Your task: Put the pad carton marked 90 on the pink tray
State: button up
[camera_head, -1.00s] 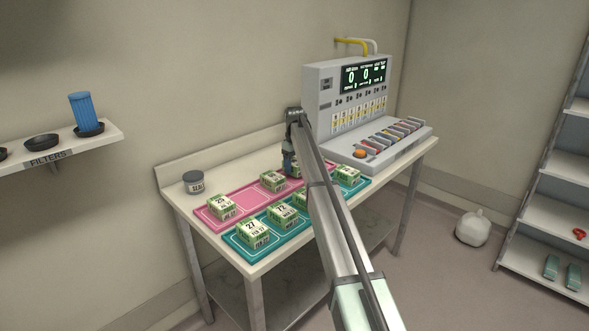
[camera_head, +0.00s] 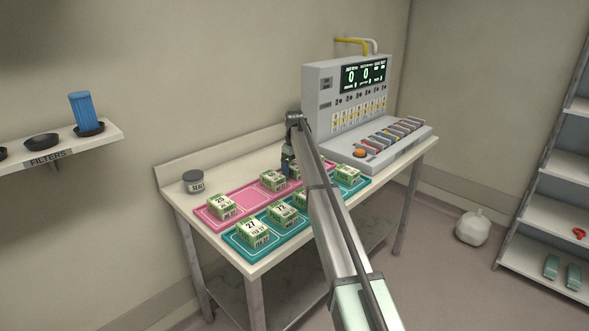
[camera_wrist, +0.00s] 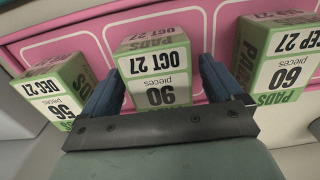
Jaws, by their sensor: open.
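The pad carton marked 90 (camera_wrist: 160,75), green and white, stands between the fingers of my gripper (camera_wrist: 163,90) in the wrist view. The fingers are apart, one on each side of it; contact is not clear. The pink tray (camera_wrist: 105,47) shows around this carton, but its base is hidden. In the head view my gripper (camera_head: 288,168) is low over the back right part of the pink tray (camera_head: 240,197); the arm hides part of that spot. Carton 56 (camera_wrist: 58,92) is left of carton 90 in the wrist view, carton 60 (camera_wrist: 278,62) right.
A teal tray (camera_head: 292,236) with several cartons, including 27 (camera_head: 252,233), lies in front of the pink tray. A grey jar (camera_head: 193,182) stands at the table's back left. A display console (camera_head: 345,105) stands at the right. Bare table (camera_head: 185,205) shows at the left.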

aim_at(294, 165)
jog(key=shift+r, duration=0.1)
notch_tip(294, 165, up, 12)
dwell(0.5)
